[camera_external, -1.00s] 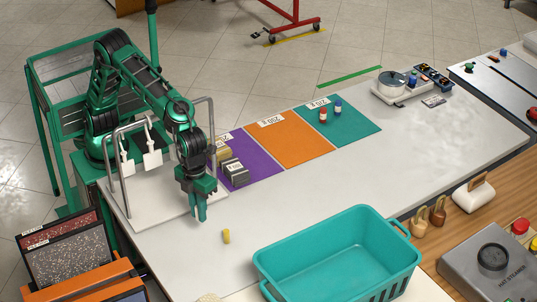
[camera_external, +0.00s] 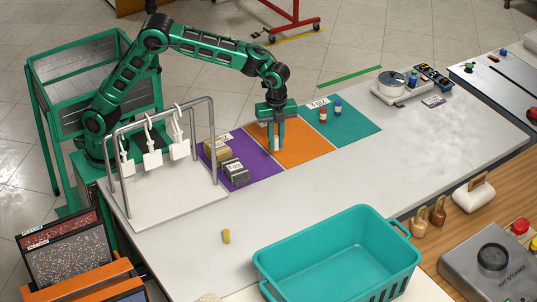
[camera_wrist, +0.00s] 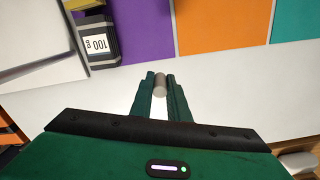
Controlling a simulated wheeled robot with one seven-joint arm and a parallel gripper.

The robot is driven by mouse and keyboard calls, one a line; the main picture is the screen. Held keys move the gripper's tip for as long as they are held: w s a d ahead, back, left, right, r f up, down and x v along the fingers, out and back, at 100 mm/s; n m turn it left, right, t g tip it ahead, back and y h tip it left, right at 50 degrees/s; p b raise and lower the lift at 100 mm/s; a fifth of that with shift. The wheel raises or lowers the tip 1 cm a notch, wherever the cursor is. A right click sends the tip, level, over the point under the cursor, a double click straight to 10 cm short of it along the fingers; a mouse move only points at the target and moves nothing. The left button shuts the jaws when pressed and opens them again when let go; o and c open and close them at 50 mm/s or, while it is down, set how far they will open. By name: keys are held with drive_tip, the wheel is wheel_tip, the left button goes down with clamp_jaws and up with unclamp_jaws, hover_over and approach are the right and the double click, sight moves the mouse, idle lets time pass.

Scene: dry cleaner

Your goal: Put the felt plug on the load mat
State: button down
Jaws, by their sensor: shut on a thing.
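My gripper (camera_external: 276,146) is shut on a grey cylinder, which I take to be the felt plug (camera_wrist: 160,84). It sits upright-looking between the two green fingertips. In the external view the fingertips are in front of the lower left part of the orange mat (camera_external: 305,150); their height above it is hard to tell. A purple mat (camera_external: 249,161) lies to the left and a teal mat (camera_external: 355,126) to the right. The mats carry small cards that I cannot read well, so which one is the load mat is unclear.
A dark block marked 100 g (camera_wrist: 98,41) and a tan block (camera_external: 217,150) sit on the purple mat. Red (camera_external: 323,115) and blue (camera_external: 338,106) vials stand on the teal mat.

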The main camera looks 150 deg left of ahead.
drive_tip(key=s+a+n, duration=0.6)
drive_tip(key=s+a, duration=0.8)
drive_tip(key=s, duration=0.3)
hover_over(288, 155)
wheel_tip(288, 155, down, 7)
drive_tip(key=shift+s+r, duration=0.1)
drive_tip(key=shift+f, duration=2.05)
drive_tip(key=c, duration=1.7)
unclamp_jaws()
drive_tip(key=shift+f, duration=0.1)
wheel_tip(288, 155, up, 12)
drive_tip(key=shift+r, duration=0.15)
